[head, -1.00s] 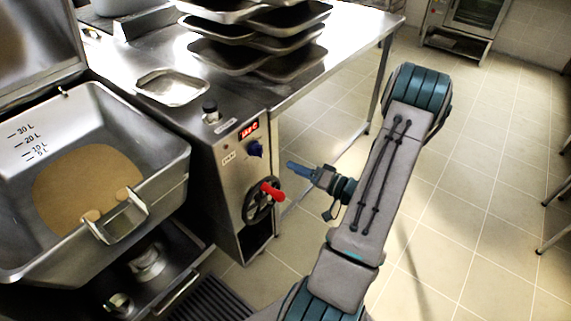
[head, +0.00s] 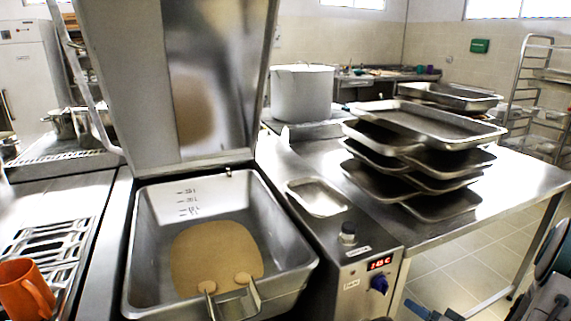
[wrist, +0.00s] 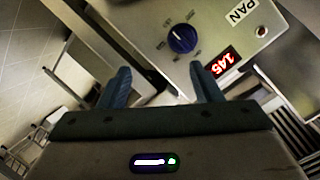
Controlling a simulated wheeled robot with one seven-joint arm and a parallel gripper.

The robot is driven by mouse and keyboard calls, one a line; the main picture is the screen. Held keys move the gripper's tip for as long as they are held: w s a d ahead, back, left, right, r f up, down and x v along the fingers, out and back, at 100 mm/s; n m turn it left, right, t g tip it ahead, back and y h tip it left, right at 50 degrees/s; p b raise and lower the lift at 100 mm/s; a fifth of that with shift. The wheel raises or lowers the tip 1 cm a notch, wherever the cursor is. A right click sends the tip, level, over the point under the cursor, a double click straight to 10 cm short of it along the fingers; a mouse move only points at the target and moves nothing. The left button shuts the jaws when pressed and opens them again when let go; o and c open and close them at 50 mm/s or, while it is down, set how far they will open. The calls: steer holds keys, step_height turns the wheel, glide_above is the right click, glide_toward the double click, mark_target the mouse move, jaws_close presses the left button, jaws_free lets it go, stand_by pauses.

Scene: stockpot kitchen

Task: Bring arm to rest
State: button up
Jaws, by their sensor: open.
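My gripper (wrist: 161,88) is open and empty in the wrist view, its two blue fingers apart. Beyond the fingers is the control panel (wrist: 208,30) with a blue knob (wrist: 182,39) and a red display (wrist: 216,66). In the head view the gripper (head: 432,312) shows only partly at the bottom right edge, beside the panel with its blue knob (head: 379,284) and red display (head: 379,263). Most of my arm is out of that view.
The tilting pan (head: 143,212) holds a tan mass, its lid (head: 120,90) raised. An orange mug (head: 22,290) is at lower left. Floor (head: 440,262) shows at right.

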steer(key=w+a+r+n+g+h+p, duration=0.1)
steer(key=a+r+g+h+p, duration=0.2)
steer(key=r, duration=0.4)
steer(key=w+a+r+n+g+h+p, duration=0.1)
steer(key=r+g+h, duration=0.1)
steer(key=r+h, duration=0.45)
steer(key=s+a+r+n+g+y+p, duration=0.1)
steer(key=s+a+r+g+y, duration=0.1)
steer(key=s+a+r, duration=0.3)
steer(key=s+a+r+n+g+y+p, duration=0.1)
steer(key=s+a+r+g, duration=0.3)
steer(key=s+a, duration=0.9)
steer(key=shift+s+r+y+p, duration=0.3)
steer(key=shift+s+r+y, duration=0.15)
steer(key=shift+s+r, duration=0.2)
